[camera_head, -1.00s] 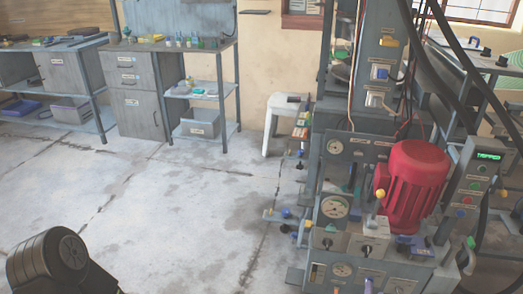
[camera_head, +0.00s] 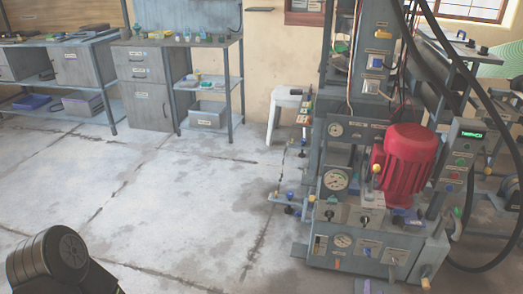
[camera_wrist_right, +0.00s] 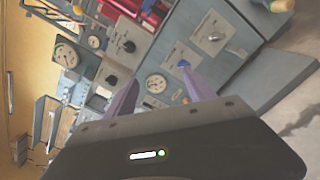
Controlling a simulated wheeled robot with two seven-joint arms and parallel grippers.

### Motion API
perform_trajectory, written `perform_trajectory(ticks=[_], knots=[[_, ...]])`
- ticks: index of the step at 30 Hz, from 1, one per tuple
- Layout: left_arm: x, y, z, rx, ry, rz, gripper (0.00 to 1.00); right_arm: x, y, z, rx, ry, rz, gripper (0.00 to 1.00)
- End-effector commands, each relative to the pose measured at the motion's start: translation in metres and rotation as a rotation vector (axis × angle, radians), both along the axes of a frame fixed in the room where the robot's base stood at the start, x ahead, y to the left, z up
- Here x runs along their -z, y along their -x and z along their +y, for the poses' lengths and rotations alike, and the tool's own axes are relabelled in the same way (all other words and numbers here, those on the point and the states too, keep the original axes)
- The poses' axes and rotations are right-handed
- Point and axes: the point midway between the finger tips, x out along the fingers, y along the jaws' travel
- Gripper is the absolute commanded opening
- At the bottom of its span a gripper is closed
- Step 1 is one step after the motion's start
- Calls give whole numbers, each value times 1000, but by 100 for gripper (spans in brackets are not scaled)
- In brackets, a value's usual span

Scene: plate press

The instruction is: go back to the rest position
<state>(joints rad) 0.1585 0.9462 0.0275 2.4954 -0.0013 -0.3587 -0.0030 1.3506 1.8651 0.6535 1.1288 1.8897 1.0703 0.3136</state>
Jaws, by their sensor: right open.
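My right gripper (camera_wrist_right: 160,88) is open in the right wrist view, its two purple fingers apart with nothing between them. The grey press machine (camera_head: 345,240) stands at the right, with gauges, knobs and a red motor (camera_head: 405,160). In the wrist view its panel (camera_wrist_right: 190,45) lies tilted beyond the fingers; I cannot tell the distance exactly. A dark rounded link of my left arm is at the lower left; my left gripper is out of view.
A grey drawer cabinet (camera_head: 147,92) and a shelf rack (camera_head: 208,90) stand along the back wall. A white stool (camera_head: 287,100) is beside the machine. A black hose (camera_head: 480,262) curves to the floor at right. The floor (camera_head: 170,210) at the left and centre is clear.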

Motion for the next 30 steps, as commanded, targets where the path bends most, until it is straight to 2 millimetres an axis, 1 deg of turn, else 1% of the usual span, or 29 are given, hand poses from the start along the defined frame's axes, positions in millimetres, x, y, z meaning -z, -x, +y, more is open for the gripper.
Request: perform_trajectory(ticks=[3, 7, 11, 14, 17, 20, 23, 24, 26, 27, 29, 30], knots=[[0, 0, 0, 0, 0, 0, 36, -3, -9, 19, -59, 11, 8, 63], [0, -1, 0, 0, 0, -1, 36, -6, -17, 39, -122, 26, 18, 63], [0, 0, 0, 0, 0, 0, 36, -10, -26, 69, -213, 49, 31, 63], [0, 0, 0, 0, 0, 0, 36, -14, -33, 98, -303, 74, 44, 63], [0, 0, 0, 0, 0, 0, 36, -18, -38, 134, -413, 107, 59, 63], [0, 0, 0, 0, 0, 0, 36, -22, -38, 179, -550, 157, 79, 63], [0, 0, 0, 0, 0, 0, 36, -26, -30, 236, -730, 230, 103, 63], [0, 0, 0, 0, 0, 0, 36, -27, -23, 264, -823, 272, 113, 63], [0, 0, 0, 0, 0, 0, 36, -28, -4, 309, -983, 354, 131, 63], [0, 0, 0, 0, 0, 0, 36, -28, 14, 338, -1096, 417, 145, 63], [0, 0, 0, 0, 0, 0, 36, -25, 46, 377, -1269, 529, 160, 63], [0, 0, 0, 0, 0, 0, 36, -23, 72, 398, -1387, 613, 166, 63]])
